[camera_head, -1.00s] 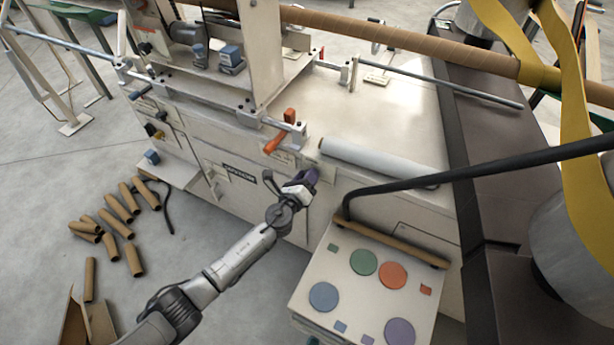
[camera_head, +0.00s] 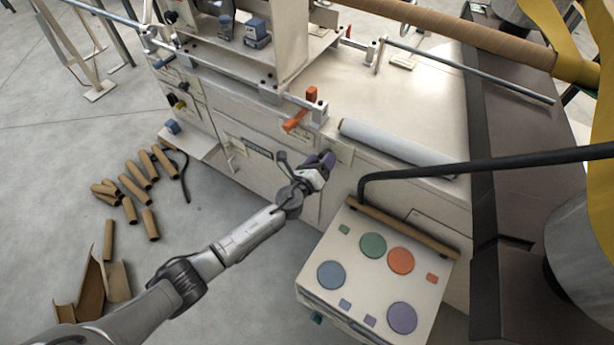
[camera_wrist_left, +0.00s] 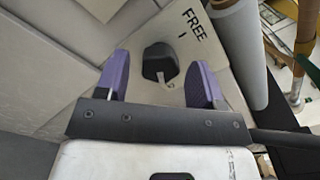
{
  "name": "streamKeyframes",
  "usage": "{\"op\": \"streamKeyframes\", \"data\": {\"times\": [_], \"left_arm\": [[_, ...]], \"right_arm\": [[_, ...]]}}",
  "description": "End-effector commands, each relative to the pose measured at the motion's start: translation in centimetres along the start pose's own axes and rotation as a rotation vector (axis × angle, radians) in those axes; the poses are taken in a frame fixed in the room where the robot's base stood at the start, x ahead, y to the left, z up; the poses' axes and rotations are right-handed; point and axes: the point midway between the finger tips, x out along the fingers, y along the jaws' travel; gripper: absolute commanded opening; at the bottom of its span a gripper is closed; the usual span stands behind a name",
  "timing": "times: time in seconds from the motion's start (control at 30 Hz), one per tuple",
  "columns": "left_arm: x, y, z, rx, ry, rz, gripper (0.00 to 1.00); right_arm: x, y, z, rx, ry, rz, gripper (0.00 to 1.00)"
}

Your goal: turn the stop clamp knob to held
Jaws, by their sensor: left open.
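The stop clamp knob (camera_wrist_left: 160,62) is black and sits on a pale plate in the left wrist view, with a small light mark on its lower edge. The word FREE (camera_wrist_left: 193,22) and a short tick are printed beside it; no HELD label shows. My left gripper (camera_wrist_left: 160,76) is open, its purple fingers on either side of the knob with visible gaps. In the head view the left gripper (camera_head: 320,164) is at the machine's front panel and hides the knob. My right gripper is not in view.
Above the gripper are an orange lever (camera_head: 298,120) and a pale roll (camera_head: 395,146) on the machine. A control box (camera_head: 335,300) with coloured discs stands at lower right, under a black bar (camera_head: 480,167). Cardboard tubes (camera_head: 135,188) lie on the floor at left.

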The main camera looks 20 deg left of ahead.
Motion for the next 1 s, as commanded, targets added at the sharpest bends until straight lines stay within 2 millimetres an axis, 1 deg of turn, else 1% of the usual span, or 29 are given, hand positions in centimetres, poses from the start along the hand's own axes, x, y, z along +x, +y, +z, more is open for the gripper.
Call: {"op": "streamKeyframes", "data": {"times": [0.03,0.3,0.5,0.7,1.0], "left_arm": [[-1.1,-0.2,0.2,0.0,0.003,0.001,0.62],[-6.5,-0.1,0.1,0.001,0.003,0.001,0.62],[-9.6,-0.1,0.1,-0.001,0.002,0.0,0.62],[-11.3,0.0,0.0,0.001,0.002,0.0,0.62],[-11.8,0.0,0.0,0.0,0.001,0.0,0.62]], "right_arm": [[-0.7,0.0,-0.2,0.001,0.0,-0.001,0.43],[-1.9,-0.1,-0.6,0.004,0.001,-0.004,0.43],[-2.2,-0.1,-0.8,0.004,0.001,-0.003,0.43],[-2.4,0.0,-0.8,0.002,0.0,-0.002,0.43],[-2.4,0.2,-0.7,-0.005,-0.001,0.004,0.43]]}}
